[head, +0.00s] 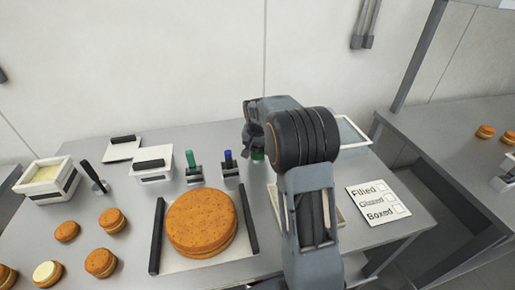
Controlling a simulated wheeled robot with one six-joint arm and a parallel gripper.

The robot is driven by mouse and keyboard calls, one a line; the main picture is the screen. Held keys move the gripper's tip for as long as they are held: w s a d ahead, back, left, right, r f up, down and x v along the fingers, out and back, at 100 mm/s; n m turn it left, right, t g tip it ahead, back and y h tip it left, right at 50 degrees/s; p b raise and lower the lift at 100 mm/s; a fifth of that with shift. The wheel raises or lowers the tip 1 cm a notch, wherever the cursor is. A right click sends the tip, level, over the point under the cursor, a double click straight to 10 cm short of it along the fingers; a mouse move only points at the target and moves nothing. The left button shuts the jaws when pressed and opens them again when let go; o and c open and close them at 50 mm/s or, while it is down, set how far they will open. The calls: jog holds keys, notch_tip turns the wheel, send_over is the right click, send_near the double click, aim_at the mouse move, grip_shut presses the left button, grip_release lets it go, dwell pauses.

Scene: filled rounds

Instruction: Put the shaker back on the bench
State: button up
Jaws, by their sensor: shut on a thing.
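My gripper (257,147) is over the back of the grey bench (130,222), right of the blue-handled tool. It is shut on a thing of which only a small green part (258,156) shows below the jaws. I take this to be the shaker; my gripper and wrist hide the rest of it. I cannot tell whether its bottom touches the bench.
Left of my gripper stand a blue-handled tool (228,160) and a green-handled tool (191,161) in holders. A large round cake (201,222) sits on a black-handled tray (157,237) in front. A checklist card (379,202) lies right. My arm partly hides a pale tray (352,132).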

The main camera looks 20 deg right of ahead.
jog(key=o, duration=1)
jog(key=r, duration=0.3)
jog(key=s+r, duration=0.1)
jog(key=r, duration=0.3)
jog(key=a+r, duration=0.1)
jog(key=r, duration=0.3)
jog(key=shift+s+r, duration=0.2)
jog(key=s+a+f+n, duration=0.1)
jog(key=s+a+n, duration=0.1)
jog(key=s, duration=0.6)
jog(key=s+a+f+n+t, duration=0.1)
jog(key=s+a+f+n, duration=0.1)
jog(key=s+a, duration=0.3)
jog(key=s+a+f+n+t+y, duration=0.1)
jog(key=s+a+n, duration=0.2)
jog(key=s, duration=0.7)
jog(key=shift+s+a+f, duration=0.2)
jog(key=shift+s+a, duration=0.1)
